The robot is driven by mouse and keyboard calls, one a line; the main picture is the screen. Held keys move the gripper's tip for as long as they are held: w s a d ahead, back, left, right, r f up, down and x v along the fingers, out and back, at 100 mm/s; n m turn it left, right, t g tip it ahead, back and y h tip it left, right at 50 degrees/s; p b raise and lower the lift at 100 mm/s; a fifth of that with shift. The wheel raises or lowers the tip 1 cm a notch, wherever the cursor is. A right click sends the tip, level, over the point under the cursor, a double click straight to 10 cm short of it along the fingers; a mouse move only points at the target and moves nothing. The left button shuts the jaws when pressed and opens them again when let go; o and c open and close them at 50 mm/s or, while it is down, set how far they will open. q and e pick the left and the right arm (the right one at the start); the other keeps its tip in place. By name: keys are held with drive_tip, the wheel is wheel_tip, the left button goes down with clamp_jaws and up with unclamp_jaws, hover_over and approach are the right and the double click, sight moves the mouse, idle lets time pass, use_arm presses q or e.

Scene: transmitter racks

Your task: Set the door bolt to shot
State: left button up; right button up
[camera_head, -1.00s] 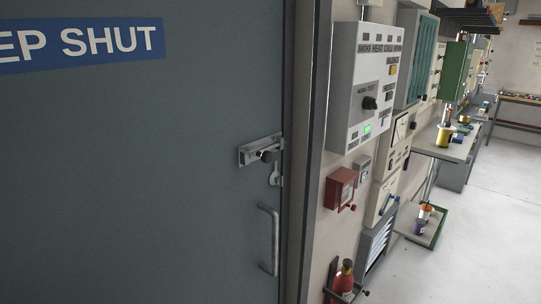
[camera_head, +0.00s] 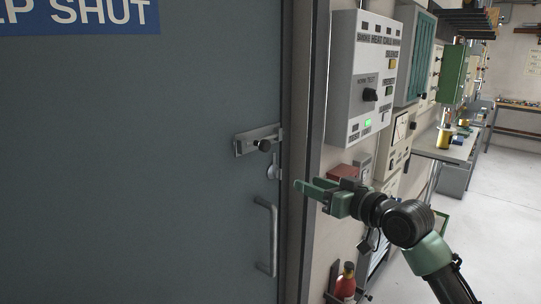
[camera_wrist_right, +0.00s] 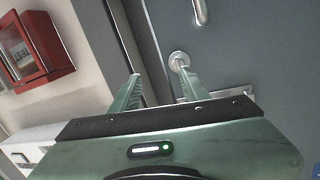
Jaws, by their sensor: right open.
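My right gripper (camera_head: 298,186) is open and empty, below and right of the bolt, in front of the door frame. In the right wrist view my green fingers (camera_wrist_right: 158,80) stand apart. A round metal escutcheon (camera_wrist_right: 179,60) shows near the right fingertip, and part of a metal plate lies behind that finger. My left gripper is not in view.
A door handle (camera_head: 268,235) is below the bolt. A grey alarm panel (camera_head: 360,85) and a red box (camera_head: 342,172) are on the wall at right, close to my right arm. A red extinguisher (camera_head: 346,282) stands low. Floor at right is partly clear.

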sight(267, 146)
drive_tip(key=s+a+r+n+g+y, duration=0.1)
drive_tip(key=s+a+r+n+y, duration=0.25)
drive_tip(key=s+r, duration=0.55)
drive_tip(key=shift+h, duration=0.25)
drive_tip(key=x, duration=0.2)
drive_tip(key=r+p+x, duration=0.1)
drive_tip(key=x, duration=0.5)
drive_tip(key=shift+r+p, duration=0.3)
drive_tip(key=shift+p, duration=0.05)
drive_tip(key=shift+w+a+f, duration=0.1)
drive_tip(key=shift+w+a, duration=0.35)
clamp_jaws()
drive_tip(key=shift+f, duration=0.1)
